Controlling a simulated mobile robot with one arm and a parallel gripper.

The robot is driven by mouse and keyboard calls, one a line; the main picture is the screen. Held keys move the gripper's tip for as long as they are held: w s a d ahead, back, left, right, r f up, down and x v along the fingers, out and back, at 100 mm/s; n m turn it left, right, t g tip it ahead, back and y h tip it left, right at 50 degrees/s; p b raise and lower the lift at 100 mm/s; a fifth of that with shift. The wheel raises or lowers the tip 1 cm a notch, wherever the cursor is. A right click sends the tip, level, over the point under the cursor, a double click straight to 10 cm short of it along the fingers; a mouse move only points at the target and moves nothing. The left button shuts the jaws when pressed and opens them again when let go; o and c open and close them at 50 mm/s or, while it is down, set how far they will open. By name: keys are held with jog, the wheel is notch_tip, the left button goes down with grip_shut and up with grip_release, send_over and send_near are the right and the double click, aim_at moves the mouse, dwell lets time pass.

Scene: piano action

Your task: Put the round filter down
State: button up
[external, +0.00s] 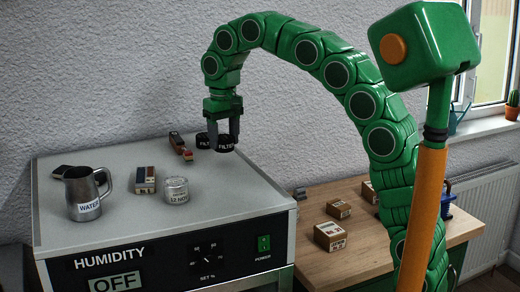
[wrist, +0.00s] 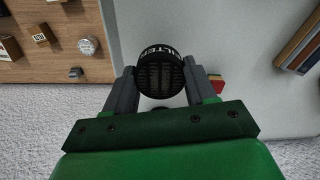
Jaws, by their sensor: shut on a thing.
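The round filter (external: 225,144) is a short black cylinder with a white FILTER label. My gripper (external: 222,133) points down with its fingers shut on it. They are over the back right part of the grey humidity cabinet's top (external: 110,165). In the wrist view, the round filter (wrist: 160,70) shows its ribbed black face between my gripper's fingers (wrist: 160,85). Whether its underside touches the cabinet top cannot be told. A second black piece with a similar label (external: 202,141) is just left of it, partly hidden.
The wooden desk (external: 315,270) with small boxes is to the right.

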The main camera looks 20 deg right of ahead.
aim_at(221, 137)
jog(key=shift+w+a+f, duration=0.15)
jog(key=shift+w+f, duration=0.1)
jog(key=shift+f, duration=0.1)
jog(key=shift+w+f, duration=0.2)
jog(key=shift+f, duration=1.5)
jog(key=shift+f, duration=0.15)
jog(key=o, duration=1)
jog(key=shift+o, duration=0.2)
jog(key=shift+r, duration=3.85)
